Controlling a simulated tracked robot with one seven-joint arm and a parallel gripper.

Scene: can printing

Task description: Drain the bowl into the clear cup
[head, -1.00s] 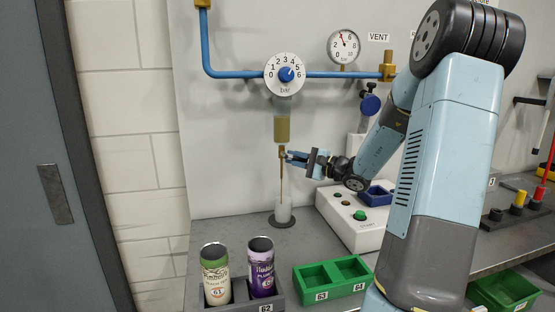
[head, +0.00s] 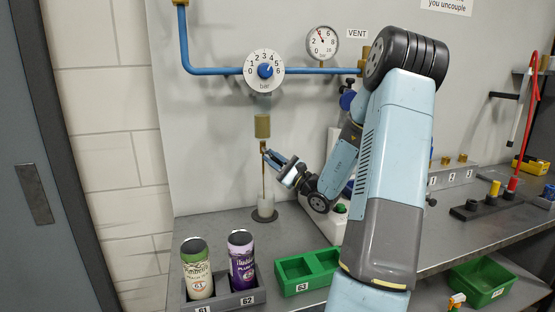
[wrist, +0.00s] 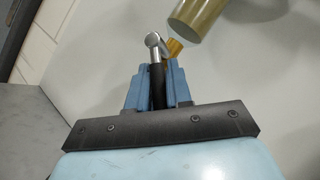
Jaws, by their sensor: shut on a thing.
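The bowl (head: 262,126) is an olive-tinted cylinder hanging below the round bar dial; it also shows in the wrist view (wrist: 197,16). A brass drain fitting (head: 263,146) sits under it, and it also shows in the wrist view (wrist: 175,47). My gripper (head: 270,156) is shut on a dark drain lever (wrist: 157,84) with a silvery end, beside the brass fitting. A thin brownish line runs from the fitting down into the clear cup (head: 265,207); I cannot tell whether it is liquid or a tube. The cup stands upright on a dark round base below.
A grey rack (head: 227,302) with two printed cans (head: 197,268) stands at the front left. Green bins (head: 296,285) are right of it. A white control box (head: 327,224) stands behind my arm. Blue pipe (head: 207,70) runs along the wall. The bench left of the cup is clear.

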